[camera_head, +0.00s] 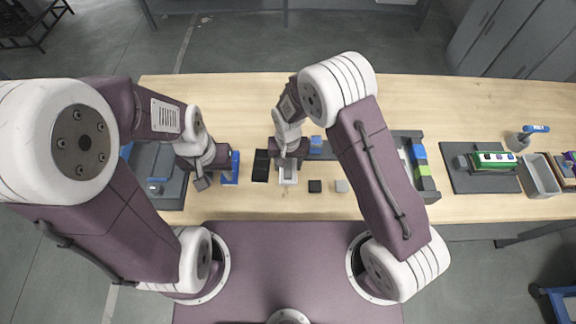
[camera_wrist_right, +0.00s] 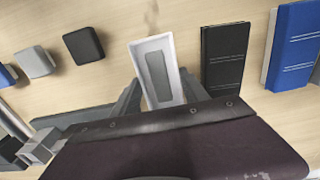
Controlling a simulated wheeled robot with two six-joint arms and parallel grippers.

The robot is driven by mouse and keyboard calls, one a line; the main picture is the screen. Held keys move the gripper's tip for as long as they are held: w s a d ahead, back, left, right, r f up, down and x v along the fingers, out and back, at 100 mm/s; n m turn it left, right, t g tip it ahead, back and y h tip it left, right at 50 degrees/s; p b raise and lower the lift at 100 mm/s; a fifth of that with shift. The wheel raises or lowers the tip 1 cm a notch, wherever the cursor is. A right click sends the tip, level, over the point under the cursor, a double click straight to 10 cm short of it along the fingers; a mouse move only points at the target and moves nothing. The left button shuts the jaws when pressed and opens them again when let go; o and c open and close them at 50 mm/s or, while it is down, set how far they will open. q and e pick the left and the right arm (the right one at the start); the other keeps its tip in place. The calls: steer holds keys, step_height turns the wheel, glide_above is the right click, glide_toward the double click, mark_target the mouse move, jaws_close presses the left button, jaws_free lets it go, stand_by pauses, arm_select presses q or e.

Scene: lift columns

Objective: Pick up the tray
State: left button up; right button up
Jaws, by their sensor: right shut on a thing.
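The tray (camera_wrist_right: 151,43) is a small white rectangular tray with a grey inner floor. In the head view the tray (camera_head: 288,180) is on the wooden table, just in front of my right gripper (camera_head: 287,162). In the wrist view the fingers of my right gripper (camera_wrist_right: 160,95) are on both long sides of the tray, shut on its near end. I cannot tell whether the tray is clear of the tabletop. My left gripper (camera_head: 206,182) is over the left part of the table, beside a blue block; its finger opening is unclear.
A black case (camera_wrist_right: 224,58) and a blue case (camera_wrist_right: 294,45) lie right of the tray in the wrist view. A black block (camera_wrist_right: 84,46) and a grey block (camera_wrist_right: 35,62) lie to its left. A grey bin (camera_head: 540,176) stands far right. The table's back strip is clear.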

mark_target(288, 168)
steer(key=shift+r, duration=0.5)
step_height(288, 168, up, 3)
steer(key=shift+f+b, duration=0.1)
steer(key=shift+b, duration=0.25)
steer(key=s+d+r+b, duration=0.1)
steer(key=s+d+r, duration=0.6)
steer(key=d, duration=0.2)
steer(key=shift+s+r, duration=0.15)
steer(key=shift+s, duration=0.05)
